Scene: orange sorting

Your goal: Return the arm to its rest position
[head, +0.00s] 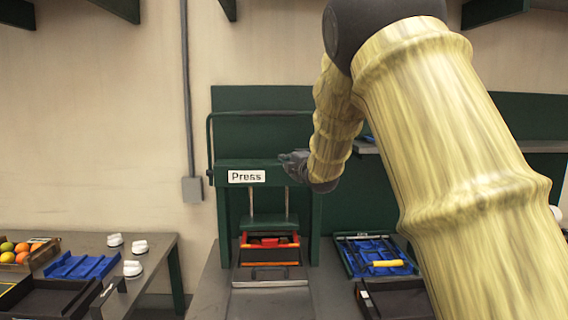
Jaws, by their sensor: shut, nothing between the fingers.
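My arm reaches in from the right of the head view, its yellow sleeved links bent at a dark elbow near the top. My gripper (291,158) is at the end of the forearm, pointing left, in front of the green press and just right of its "Press" label. It is small in the picture; its fingers are together and hold nothing. Whether it touches the press's upper beam I cannot tell.
The green press (222,177) stands on a grey bench with an orange-red frame (269,246) inside. At right is a tray with blue pieces (343,256). At left, a table holds a fruit crate (45,254), a blue rack (82,266) and white-topped items (140,246).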

